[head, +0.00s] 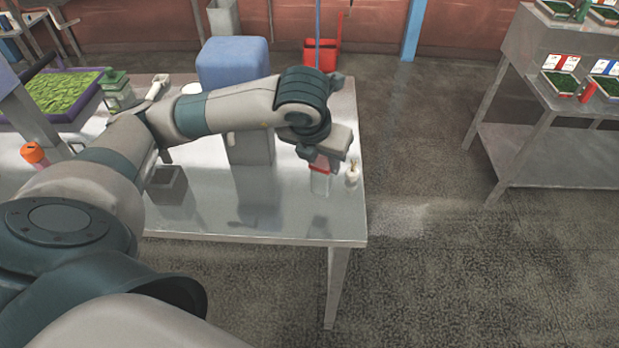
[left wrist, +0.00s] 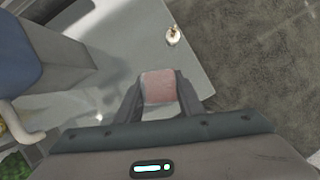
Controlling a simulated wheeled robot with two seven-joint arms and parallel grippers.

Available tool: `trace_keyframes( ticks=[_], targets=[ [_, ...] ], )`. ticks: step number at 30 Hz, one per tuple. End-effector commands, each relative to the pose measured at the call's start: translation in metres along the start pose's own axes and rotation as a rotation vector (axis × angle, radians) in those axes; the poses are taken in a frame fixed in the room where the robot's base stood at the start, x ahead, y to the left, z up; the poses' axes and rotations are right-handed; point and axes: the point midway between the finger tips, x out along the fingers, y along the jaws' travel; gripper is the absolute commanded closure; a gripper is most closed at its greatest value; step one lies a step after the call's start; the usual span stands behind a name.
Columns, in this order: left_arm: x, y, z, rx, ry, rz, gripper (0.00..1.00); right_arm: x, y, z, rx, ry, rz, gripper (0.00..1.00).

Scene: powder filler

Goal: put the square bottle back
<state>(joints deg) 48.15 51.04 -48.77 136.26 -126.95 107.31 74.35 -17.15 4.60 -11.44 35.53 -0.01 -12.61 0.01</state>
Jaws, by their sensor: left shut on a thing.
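The square bottle (head: 321,182) is clear with a pinkish-red top and is upright at the right end of the metal table (head: 280,218). My left gripper (head: 322,160) is shut on its upper part from above. In the left wrist view the pinkish top (left wrist: 159,87) sits between the two fingers (left wrist: 158,98). I cannot tell whether the bottle's base touches the table. My right gripper is not in view.
A small white bottle (head: 352,175) stands close to the right, near the table edge. A grey machine with a blue top (head: 233,62) stands behind my arm. A grey open box (head: 166,186) and an orange-capped container (head: 35,155) are at the left.

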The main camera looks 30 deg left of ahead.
Motion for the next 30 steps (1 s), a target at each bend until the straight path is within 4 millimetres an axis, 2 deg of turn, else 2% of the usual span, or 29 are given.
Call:
trace_keyframes(
  ticks=[3,8,20,30],
  targets=[
    [0.012,0.019,-0.004,-0.002,0.001,0.004,0.93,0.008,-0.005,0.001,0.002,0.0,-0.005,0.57],
    [0.018,0.031,-0.005,0.0,0.0,0.002,0.93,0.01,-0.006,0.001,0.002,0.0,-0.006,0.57],
    [0.02,0.032,-0.005,0.001,0.0,0.0,0.93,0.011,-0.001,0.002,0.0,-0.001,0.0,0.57],
    [0.053,0.033,-0.019,0.0,0.001,0.001,0.93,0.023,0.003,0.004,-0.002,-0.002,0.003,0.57]
  ],
)
